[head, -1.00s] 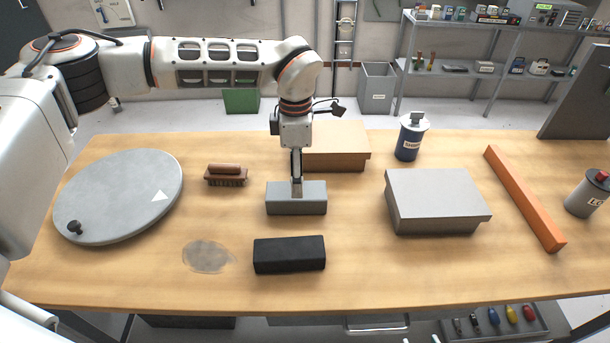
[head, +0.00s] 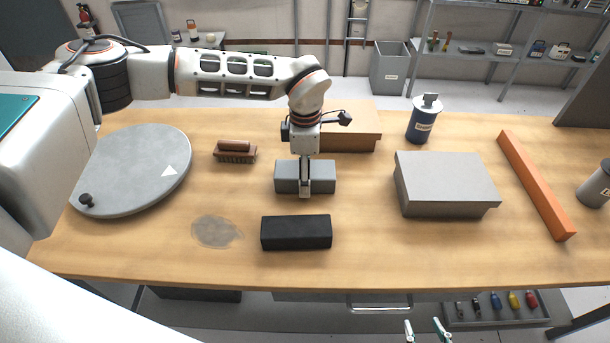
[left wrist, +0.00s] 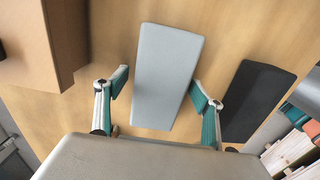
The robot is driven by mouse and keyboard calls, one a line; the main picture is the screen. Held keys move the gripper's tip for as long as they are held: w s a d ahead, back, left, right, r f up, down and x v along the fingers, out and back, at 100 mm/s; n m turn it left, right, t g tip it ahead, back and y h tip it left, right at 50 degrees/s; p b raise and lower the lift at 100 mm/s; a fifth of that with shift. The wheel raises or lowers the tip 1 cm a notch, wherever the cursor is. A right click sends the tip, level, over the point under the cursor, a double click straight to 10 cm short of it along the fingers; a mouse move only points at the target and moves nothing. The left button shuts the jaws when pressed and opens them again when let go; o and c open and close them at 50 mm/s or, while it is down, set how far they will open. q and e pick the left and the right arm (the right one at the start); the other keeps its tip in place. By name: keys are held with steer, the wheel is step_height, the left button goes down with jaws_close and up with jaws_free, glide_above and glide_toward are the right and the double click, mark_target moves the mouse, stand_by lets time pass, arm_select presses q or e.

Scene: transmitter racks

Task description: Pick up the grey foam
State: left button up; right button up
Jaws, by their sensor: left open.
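The grey foam (head: 321,177) is a light grey block lying flat on the wooden table, just behind the black block. In the left wrist view the grey foam (left wrist: 165,75) lies between the two fingers of my left gripper (left wrist: 158,92), which are spread to either side of it. In the head view my left gripper (head: 305,188) points down over the middle of the foam and covers part of it. I cannot tell whether the fingers touch it. My right gripper (head: 425,328) shows two separated fingertips at the bottom edge, empty, in front of the table.
A black block (head: 296,232) lies in front of the foam and a brown box (head: 352,132) behind. A grey box (head: 447,184) stands to the right, a brush (head: 235,152) and round grey lid (head: 135,165) to the left. An orange bar (head: 537,185) lies farther right.

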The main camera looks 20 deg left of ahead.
arm_select(q)
steer(key=c, duration=0.9)
steer(key=shift+r, duration=0.1)
